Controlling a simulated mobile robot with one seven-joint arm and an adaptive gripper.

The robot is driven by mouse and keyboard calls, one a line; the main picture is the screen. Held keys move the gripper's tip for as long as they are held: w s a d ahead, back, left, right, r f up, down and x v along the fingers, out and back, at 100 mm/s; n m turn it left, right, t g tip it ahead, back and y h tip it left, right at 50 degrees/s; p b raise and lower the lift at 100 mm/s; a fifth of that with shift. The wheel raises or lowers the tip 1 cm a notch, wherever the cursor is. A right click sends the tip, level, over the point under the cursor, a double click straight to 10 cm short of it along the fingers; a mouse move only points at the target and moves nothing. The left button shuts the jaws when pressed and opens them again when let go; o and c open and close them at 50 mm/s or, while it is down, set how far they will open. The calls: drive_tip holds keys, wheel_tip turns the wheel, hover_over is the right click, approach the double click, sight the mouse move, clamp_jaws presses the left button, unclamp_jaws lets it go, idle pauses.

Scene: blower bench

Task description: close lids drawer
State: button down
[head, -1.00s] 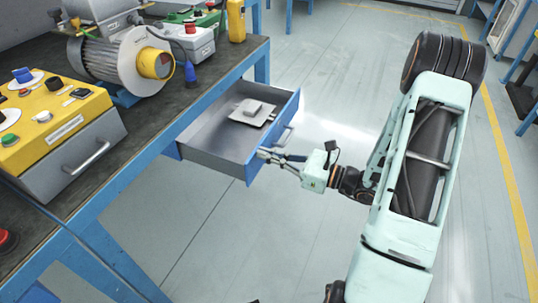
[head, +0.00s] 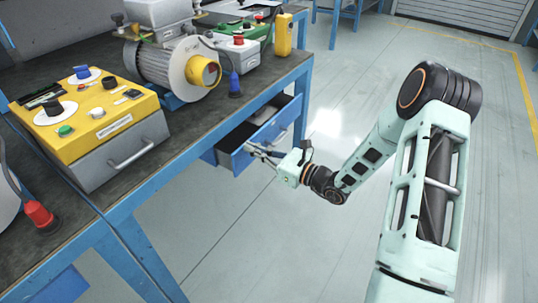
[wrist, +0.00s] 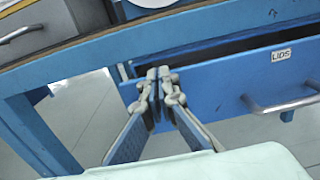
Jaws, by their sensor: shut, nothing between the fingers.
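The lids drawer (head: 262,137) under the bench is blue-fronted and stands partly open, pulled out a short way. In the wrist view its front (wrist: 225,88) carries a "LIDS" label and a metal bar handle (wrist: 285,104). My gripper (head: 250,148) is at the near left end of the drawer front. In the wrist view the gripper (wrist: 160,75) has its fingertips together with nothing between them, against or just before the blue front, left of the handle. I cannot tell for sure whether they touch.
The workbench (head: 150,190) has a blue frame and dark top. The floor right of the bench is clear.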

drive_tip(key=shift+x, duration=1.4)
drive_tip(key=shift+d, duration=0.15)
